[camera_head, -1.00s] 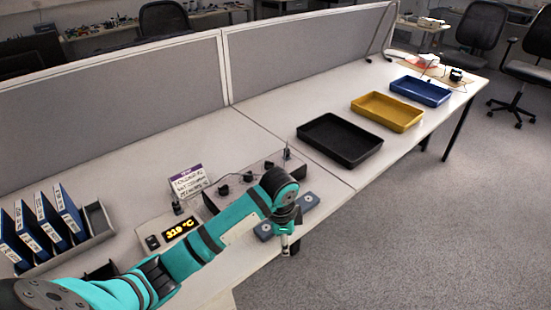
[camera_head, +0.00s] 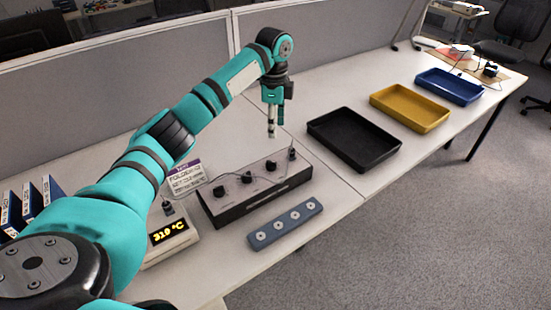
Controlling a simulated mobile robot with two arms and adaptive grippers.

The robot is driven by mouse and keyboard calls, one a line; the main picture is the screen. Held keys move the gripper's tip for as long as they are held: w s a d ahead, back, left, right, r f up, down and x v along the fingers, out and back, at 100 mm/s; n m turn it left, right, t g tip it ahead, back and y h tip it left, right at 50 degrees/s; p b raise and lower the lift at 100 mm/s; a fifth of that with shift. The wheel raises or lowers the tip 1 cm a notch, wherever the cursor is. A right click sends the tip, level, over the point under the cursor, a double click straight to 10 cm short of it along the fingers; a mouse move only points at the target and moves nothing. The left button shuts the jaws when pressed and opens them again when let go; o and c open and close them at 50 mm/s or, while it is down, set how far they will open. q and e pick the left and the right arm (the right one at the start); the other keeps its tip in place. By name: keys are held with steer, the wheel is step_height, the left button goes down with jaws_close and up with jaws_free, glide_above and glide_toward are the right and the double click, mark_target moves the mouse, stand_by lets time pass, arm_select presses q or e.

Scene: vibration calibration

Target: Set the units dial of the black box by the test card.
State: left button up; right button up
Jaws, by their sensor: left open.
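The black box (camera_head: 258,200) stands on the table in the middle of the head view. Its grey top carries three black dials: a left one (camera_head: 219,191), a middle one (camera_head: 247,177) and a right one (camera_head: 271,165). I cannot read their labels or settings. The test card (camera_head: 184,177), white with a purple top band, stands behind the box at its left; its handwriting is too small to read surely. My left gripper (camera_head: 271,134) is open, points down and hangs above the far right part of the box, apart from it. My right gripper is out of view.
A display unit (camera_head: 168,233) reading 319 °C stands left of the box. A blue-grey strip with several round sockets (camera_head: 285,222) lies in front. Black (camera_head: 353,139), yellow (camera_head: 409,108) and blue (camera_head: 449,86) trays stand at right. Blue folders (camera_head: 31,203) stand at far left.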

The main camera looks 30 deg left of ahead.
mark_target(275, 162)
arm_select(q)
step_height(275, 162, down, 12)
steer(key=shift+f, duration=0.9)
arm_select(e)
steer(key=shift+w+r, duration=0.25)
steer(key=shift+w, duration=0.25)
arm_select(q)
jaws_close()
steer(key=shift+p, duration=0.3)
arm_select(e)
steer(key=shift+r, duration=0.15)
